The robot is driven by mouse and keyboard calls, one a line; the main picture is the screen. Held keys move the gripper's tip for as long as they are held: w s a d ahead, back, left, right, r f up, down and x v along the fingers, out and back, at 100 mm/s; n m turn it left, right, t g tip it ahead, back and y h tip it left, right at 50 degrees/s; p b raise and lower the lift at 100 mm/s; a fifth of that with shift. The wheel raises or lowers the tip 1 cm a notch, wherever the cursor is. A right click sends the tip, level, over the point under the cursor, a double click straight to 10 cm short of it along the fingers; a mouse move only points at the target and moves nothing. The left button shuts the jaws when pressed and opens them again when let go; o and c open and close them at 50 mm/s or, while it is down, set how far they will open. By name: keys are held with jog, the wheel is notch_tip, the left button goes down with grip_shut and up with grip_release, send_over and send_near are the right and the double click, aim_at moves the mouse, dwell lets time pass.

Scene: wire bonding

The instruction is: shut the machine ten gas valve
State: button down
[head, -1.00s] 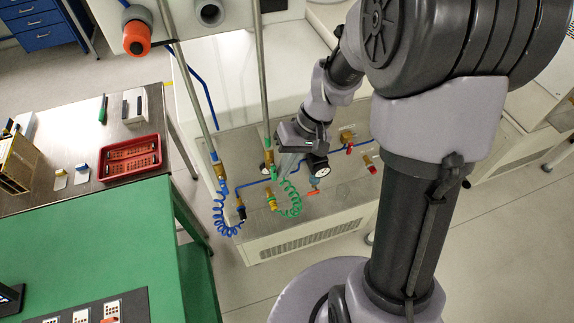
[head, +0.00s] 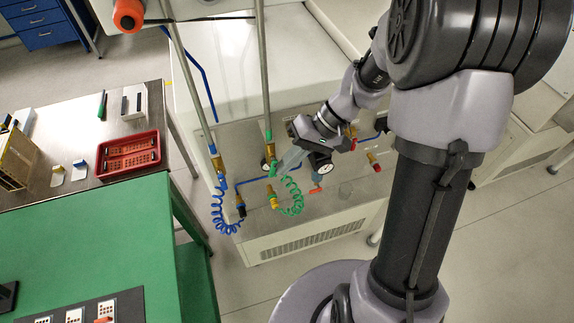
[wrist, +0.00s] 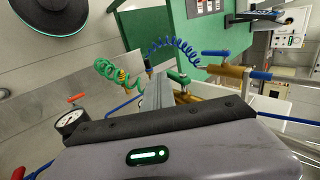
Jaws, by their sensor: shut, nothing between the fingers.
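Two pipes come down to valves on the white machine's top. One valve (head: 270,165) has a green handle, which shows in the wrist view (wrist: 178,76), and a green coiled hose (head: 293,198) beside it. The other valve (head: 219,178) has a blue handle, which also shows in the wrist view (wrist: 215,53), and a blue coiled hose (head: 222,215). I cannot tell by a label which is machine ten's. My gripper (head: 282,168) is shut and empty, its fingers close to the green-handled valve. In the wrist view the fingers (wrist: 156,90) point between the two hoses. Contact with the green handle cannot be told.
A pressure gauge (head: 320,162) and an orange lever (head: 315,190) sit just right of my gripper. A red-handled fitting (head: 373,161) is further right. A red tray (head: 129,154) lies on the left bench, behind the green table (head: 95,225). Floor is open in front of the machine.

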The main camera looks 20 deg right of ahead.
aim_at(275, 171)
jog(key=y+b, duration=0.1)
jog(key=y, duration=0.1)
jog(key=a+f+y+b, duration=0.1)
jog(key=y+b, duration=0.1)
jog(key=shift+f+y, duration=0.15)
jog(key=shift+y, duration=0.15)
jog(key=shift+a+y+b, duration=0.55)
jog(key=shift+y+b, duration=0.05)
jog(key=shift+y, duration=0.45)
jog(key=shift+a+y+b, duration=0.55)
jog(key=shift+y, duration=0.5)
